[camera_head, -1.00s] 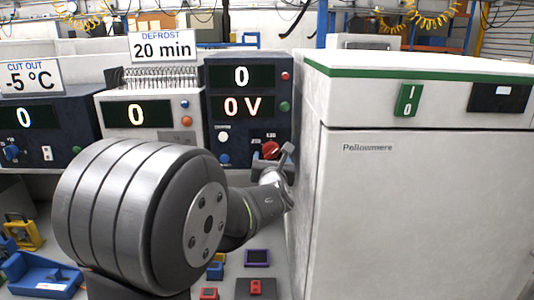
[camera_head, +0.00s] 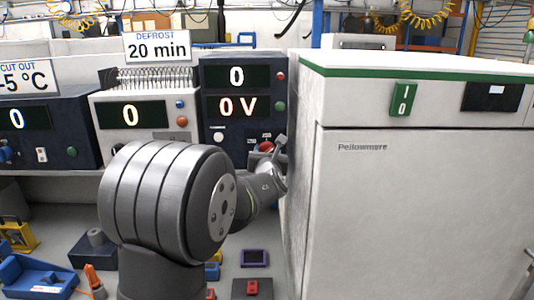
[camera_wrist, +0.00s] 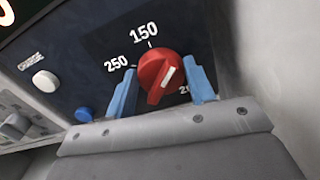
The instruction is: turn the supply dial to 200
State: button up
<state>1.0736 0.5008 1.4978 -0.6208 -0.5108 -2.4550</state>
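The supply dial (camera_wrist: 158,68) is a round red knob with a white mark, on a dark panel in the wrist view. The labels 150 above, 250 at left and a partly hidden one starting with 20 at lower right surround it. The white mark is on the knob's right side, slanting. My gripper (camera_wrist: 161,72) has its two blue fingers on either side of the knob, with narrow gaps; contact is not clear. In the head view the dial (camera_head: 266,146) shows partly behind my gripper. The dark supply unit (camera_head: 240,88) reads 0 and 0 V.
A white charge button (camera_wrist: 46,81) and a blue button (camera_wrist: 83,115) are left of the dial. A large white cabinet (camera_head: 420,200) stands close on the right. Other units with displays (camera_head: 131,115) stand at left. Small items lie on the surface below.

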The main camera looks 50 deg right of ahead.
jog(key=shift+m, duration=2.4)
jog(key=o, duration=1)
jog(key=shift+c, duration=0.2)
jog(key=shift+s, duration=0.1)
jog(key=v, duration=1.7)
jog(key=shift+s+a, duration=0.1)
